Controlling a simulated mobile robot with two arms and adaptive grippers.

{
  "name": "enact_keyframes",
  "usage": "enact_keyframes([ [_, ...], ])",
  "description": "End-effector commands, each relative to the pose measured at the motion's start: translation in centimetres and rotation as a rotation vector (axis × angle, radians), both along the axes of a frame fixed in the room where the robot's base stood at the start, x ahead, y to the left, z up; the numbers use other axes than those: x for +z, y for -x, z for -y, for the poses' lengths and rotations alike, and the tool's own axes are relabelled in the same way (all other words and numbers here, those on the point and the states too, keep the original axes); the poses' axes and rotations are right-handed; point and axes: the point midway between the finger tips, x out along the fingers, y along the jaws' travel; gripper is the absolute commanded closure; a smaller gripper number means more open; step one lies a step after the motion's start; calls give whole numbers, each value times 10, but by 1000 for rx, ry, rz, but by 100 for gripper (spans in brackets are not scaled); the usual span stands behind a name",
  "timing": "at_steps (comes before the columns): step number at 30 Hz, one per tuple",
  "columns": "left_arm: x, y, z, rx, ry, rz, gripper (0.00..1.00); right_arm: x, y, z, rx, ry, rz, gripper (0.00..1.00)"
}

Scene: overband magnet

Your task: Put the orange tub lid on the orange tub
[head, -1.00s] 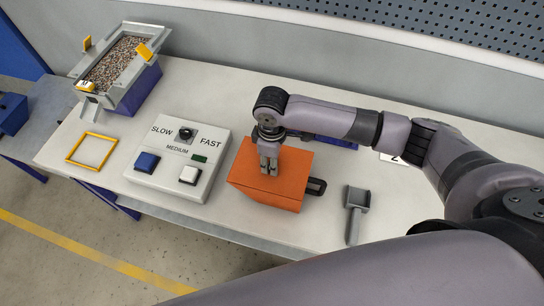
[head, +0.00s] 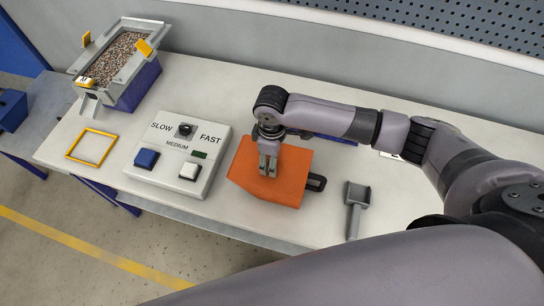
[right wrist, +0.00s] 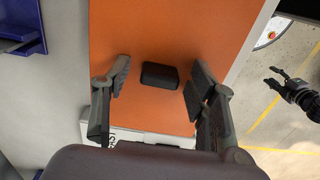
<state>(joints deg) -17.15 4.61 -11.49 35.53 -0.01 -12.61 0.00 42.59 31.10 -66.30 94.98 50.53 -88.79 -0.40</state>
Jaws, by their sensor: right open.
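The orange tub (head: 285,192) stands on the table in the middle of the head view. A flat orange surface with a dark knob (right wrist: 160,75) shows in the right wrist view; it looks like the orange tub lid (right wrist: 145,30), lying on top of the tub. Whether it is fully seated I cannot tell. My right gripper (head: 268,172) is over the tub, pointing down. Its fingers are open on both sides of the knob, with a gap on each side. My left gripper (right wrist: 273,77) shows at the right edge of the right wrist view, open and empty above the floor.
A control box (head: 178,155) with SLOW, MEDIUM and FAST marks stands left of the tub. A grey scoop (head: 356,205) lies to its right, close by. A yellow frame (head: 92,148) and a hopper of granules (head: 118,62) are further left. A black handle (head: 316,183) sticks out beside the tub.

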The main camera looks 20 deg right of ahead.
Motion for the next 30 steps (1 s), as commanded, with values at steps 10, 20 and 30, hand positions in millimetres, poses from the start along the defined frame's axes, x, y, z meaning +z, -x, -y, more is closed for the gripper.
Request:
enact_keyframes([
  [10, 0, 3, 0, 1, 0, -3, 61, 4, 0, 0, 0, -1, 1, 45],
  [20, 0, 1, 0, 1, 1, -1, 61, 65, -1, 0, 1, -2, 5, 45],
  [30, 0, 1, 0, 1, 0, -1, 61, 115, 0, 0, 0, -1, 1, 45],
])
